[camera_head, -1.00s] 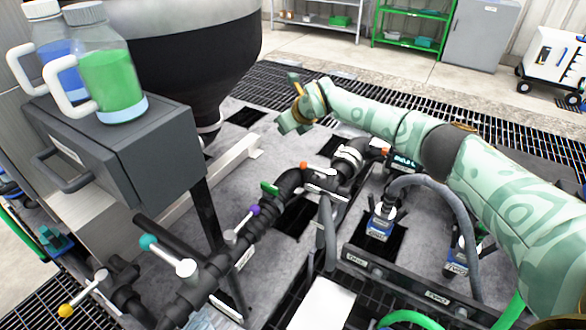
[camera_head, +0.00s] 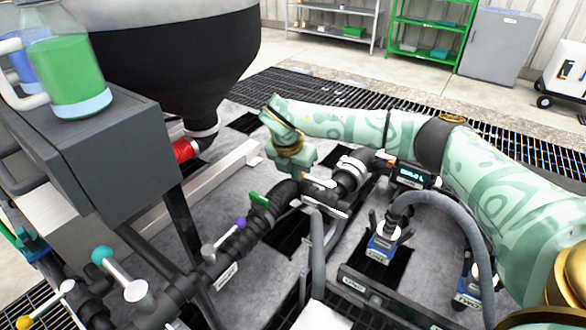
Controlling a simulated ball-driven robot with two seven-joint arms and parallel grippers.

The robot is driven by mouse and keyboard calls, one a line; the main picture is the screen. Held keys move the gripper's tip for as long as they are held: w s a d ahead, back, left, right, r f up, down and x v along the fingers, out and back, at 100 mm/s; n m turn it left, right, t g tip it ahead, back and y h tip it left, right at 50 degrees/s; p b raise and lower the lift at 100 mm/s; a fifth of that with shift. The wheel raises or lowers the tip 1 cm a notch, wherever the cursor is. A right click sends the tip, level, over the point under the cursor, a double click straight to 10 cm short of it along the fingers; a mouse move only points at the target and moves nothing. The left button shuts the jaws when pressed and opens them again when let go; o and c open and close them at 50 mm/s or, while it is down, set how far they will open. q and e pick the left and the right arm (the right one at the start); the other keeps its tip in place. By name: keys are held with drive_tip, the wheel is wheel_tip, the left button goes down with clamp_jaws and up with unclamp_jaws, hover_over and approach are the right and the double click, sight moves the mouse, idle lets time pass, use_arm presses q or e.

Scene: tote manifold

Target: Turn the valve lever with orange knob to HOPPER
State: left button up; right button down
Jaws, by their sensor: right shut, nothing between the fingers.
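The valve lever with the orange knob is on the black pipe in the middle of the view. Its white arm (camera_head: 320,183) shows, and only a bit of orange (camera_head: 303,177) shows at its left end, mostly hidden by my gripper. My right gripper (camera_head: 297,172) points down at the knob, shut and empty. It is right at the knob, but I cannot tell whether it touches. The big dark hopper (camera_head: 165,70) stands behind on the left. No HOPPER marking is legible at this lever. My left gripper is not in view.
Levers with purple (camera_head: 239,223), teal (camera_head: 102,255) and yellow (camera_head: 24,322) knobs sit along the pipe to the left. A grey box (camera_head: 100,150) carries jugs. A grey hose (camera_head: 440,205) arches at right, under my arm.

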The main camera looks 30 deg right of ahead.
sight(308, 178)
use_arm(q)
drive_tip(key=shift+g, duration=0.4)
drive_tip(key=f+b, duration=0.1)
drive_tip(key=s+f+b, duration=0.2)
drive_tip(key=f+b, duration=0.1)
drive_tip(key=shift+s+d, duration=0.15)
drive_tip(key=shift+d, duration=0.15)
use_arm(e)
drive_tip(key=w+d+f, duration=0.2)
drive_tip(key=d+f, duration=0.3)
drive_tip(key=shift+w+f, duration=0.25)
drive_tip(key=shift+f, duration=0.15)
drive_tip(key=shift+a, duration=0.1)
drive_tip(key=shift+w+d+r+p, duration=0.1)
drive_tip(key=shift+w+d+p, duration=0.2)
drive_tip(key=shift+d+p, duration=0.15)
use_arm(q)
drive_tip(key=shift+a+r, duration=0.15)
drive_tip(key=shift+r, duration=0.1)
use_arm(e)
drive_tip(key=shift+w+d, duration=0.15)
drive_tip(key=shift+d, duration=0.05)
